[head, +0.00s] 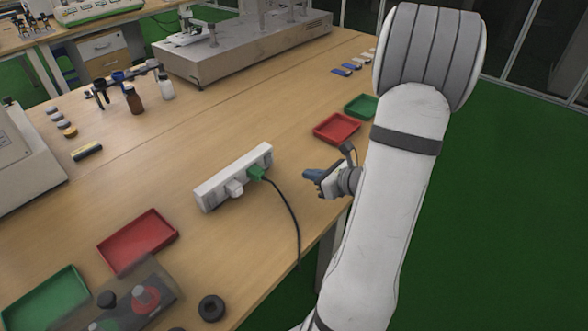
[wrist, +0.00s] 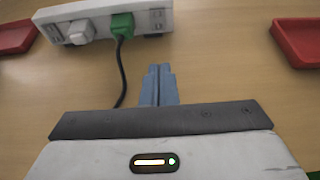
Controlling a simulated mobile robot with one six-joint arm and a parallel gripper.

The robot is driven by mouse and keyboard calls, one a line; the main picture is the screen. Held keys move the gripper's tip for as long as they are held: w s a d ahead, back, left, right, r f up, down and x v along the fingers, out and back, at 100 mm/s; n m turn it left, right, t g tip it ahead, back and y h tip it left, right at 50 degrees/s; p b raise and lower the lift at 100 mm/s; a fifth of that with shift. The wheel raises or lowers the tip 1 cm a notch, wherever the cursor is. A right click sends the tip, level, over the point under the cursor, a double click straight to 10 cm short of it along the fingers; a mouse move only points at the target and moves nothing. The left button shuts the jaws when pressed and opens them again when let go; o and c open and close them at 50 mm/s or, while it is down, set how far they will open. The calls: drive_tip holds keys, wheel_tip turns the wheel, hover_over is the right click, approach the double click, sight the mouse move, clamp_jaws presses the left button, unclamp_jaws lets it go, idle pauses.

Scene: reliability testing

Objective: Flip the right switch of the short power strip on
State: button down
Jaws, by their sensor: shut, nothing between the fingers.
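The short white power strip (head: 215,190) lies on the wooden table in the head view, set diagonally. It carries a white plug (head: 235,188) and a green plug (head: 256,173) with a dark cord. In the wrist view the strip (wrist: 98,14) runs along the top, with the white plug (wrist: 79,33) and green plug (wrist: 122,25) in its middle. A switch area (wrist: 156,18) shows at its right end; its position is too small to read. My gripper (head: 310,176) is shut and empty, apart from the strip, to its right. Its blue fingers (wrist: 159,72) meet below the strip in the wrist view.
Red trays (head: 337,128) (head: 138,239) and green trays (head: 362,106) (head: 45,298) lie on both sides of the strip. A control box with a red knob (head: 146,298) and a black ring (head: 211,307) are near the front. The dark cord (head: 292,222) hangs toward the table edge.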

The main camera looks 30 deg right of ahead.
sight(270, 164)
drive_tip(key=x, duration=1.2)
drive_tip(key=shift+w+a+r, duration=0.15)
drive_tip(key=shift+w+r, duration=0.05)
drive_tip(key=shift+r, duration=0.2)
drive_tip(key=shift+w+a, duration=0.15)
drive_tip(key=shift+w, duration=0.35)
